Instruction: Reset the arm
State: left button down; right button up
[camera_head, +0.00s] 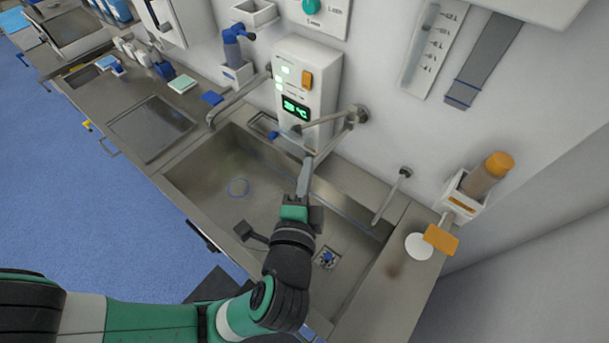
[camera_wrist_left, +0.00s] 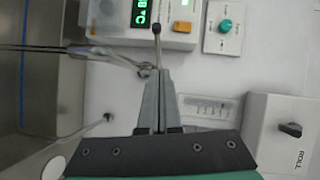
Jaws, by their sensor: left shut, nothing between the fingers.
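My left gripper (camera_head: 305,178) is over the steel sink, its fingers pointing up toward the wall unit. In the left wrist view, the gripper (camera_wrist_left: 159,75) has its two grey fingers together with nothing between them. The dark tip of a metal lever (camera_wrist_left: 157,29) shows just beyond the fingertips in that view; whether they touch I cannot tell. My left arm (camera_head: 255,308) comes in from the lower left, green and black. My right gripper does not show in either view.
The steel sink (camera_head: 215,172) lies under my arm. A wall unit with a green display (camera_head: 295,107) and metal taps (camera_head: 352,116) stands behind it. An orange-capped dispenser (camera_head: 487,176) hangs at right. The counter (camera_head: 150,128) at left holds several small items.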

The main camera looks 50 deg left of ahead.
pick_arm(q)
jog(key=shift+v, duration=0.9)
jog(key=shift+s+a, duration=0.1)
jog(key=shift+a, duration=0.15)
